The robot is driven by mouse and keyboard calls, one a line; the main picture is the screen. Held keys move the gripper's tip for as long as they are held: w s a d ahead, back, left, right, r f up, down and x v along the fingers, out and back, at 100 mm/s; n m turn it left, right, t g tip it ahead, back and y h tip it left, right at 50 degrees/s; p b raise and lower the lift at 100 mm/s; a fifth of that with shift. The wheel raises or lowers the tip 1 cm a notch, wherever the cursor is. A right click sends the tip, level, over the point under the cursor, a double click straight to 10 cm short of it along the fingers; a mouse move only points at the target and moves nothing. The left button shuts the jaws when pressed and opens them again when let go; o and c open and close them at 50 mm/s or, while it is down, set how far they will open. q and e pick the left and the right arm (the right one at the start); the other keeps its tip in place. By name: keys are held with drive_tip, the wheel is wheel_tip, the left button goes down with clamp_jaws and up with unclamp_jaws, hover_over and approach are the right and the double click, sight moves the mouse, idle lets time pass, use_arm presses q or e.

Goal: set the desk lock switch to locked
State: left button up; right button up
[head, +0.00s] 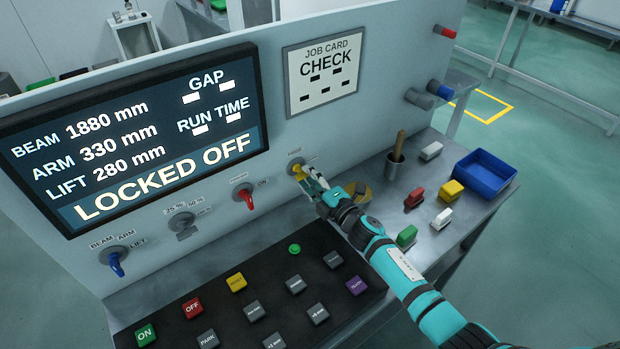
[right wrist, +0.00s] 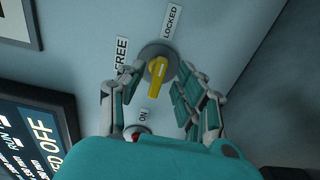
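The desk lock switch is a yellow lever on a grey round base (head: 296,164), on the panel below the job card. In the right wrist view the yellow lever (right wrist: 157,75) sits between a FREE label (right wrist: 122,55) and a LOCKED label (right wrist: 172,22). Its outer end leans away from LOCKED, toward the bottom of that view; I cannot tell which setting this is. My right gripper (head: 309,182) is open in front of the switch, one finger on each side of the lever, with gaps visible. My left gripper is not in view.
The display (head: 140,135) reads LOCKED OFF. A red switch (head: 246,196) is close on the left. A black button board (head: 250,290) lies below. A yellow curved thing (head: 362,193) lies by my right wrist. A blue bin (head: 485,172), a cup (head: 394,165) and several coloured blocks stand right.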

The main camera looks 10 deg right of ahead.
drive_tip(key=v, duration=1.2)
idle(0.4)
